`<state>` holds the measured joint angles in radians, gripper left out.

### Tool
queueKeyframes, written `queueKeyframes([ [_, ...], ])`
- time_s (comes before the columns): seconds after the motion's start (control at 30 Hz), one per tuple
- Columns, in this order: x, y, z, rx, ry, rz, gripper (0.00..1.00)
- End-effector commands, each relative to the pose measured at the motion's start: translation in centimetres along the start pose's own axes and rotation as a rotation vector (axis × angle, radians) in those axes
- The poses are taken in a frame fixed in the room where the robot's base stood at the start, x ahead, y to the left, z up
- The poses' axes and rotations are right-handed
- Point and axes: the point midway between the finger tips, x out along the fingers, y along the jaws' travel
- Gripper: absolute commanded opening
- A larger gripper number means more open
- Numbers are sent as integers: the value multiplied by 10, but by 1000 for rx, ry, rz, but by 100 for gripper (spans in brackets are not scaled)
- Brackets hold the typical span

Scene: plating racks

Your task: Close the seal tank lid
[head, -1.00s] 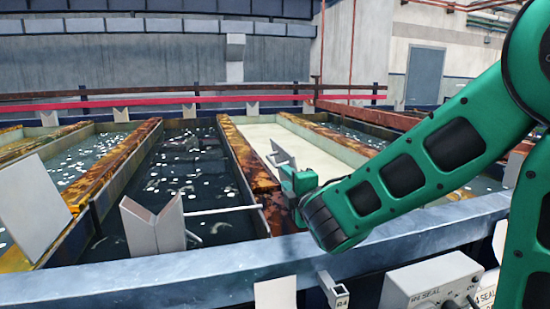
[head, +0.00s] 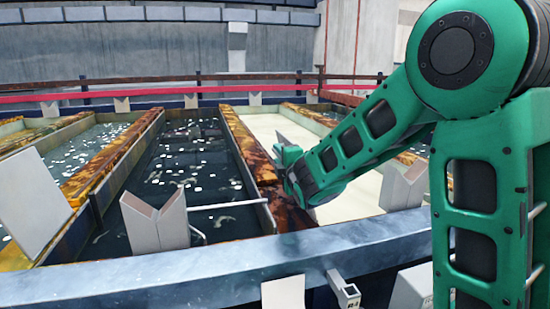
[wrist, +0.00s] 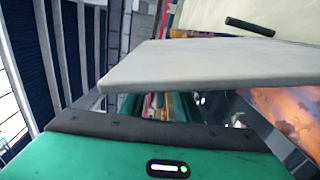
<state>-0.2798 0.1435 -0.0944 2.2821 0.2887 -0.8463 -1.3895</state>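A cream, flat surface (head: 268,131) fills the long tank bay right of centre in the head view. I cannot tell whether it is the seal tank lid or what fills the tank. My gripper (head: 286,157) is over the rusty divider at the left edge of this bay, near its front end. A thin grey plate stands at its tip. In the wrist view a broad grey slab (wrist: 205,65) lies across the front of my green gripper body. A cream surface (wrist: 290,15) with a dark bar (wrist: 250,26) on it shows beyond. The fingertips are not clear, so their opening cannot be told.
Open tanks of dark liquid (head: 188,170) with white floating bits lie to the left. Notched grey posts (head: 156,222) (head: 403,187) stand along the blue front rail (head: 200,280). A red rail (head: 150,92) runs behind. A white panel (head: 32,203) leans at far left.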

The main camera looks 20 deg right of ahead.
Motion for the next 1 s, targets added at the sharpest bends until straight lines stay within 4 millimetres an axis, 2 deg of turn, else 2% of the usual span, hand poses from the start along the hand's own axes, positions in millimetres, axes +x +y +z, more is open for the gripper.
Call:
queueKeyframes([
  [0.17,12,-1,0,0,0,-1,29],
  [0.47,13,0,0,0,1,-1,29],
  [0.5,13,0,0,0,1,-1,20],
  [0.6,13,0,-1,0,1,-1,0],
  [0.7,13,-1,-1,0,1,-2,0],
  [0.73,13,-1,-9,0,6,-3,0],
  [1.0,12,0,-10,25,17,-5,0],
])
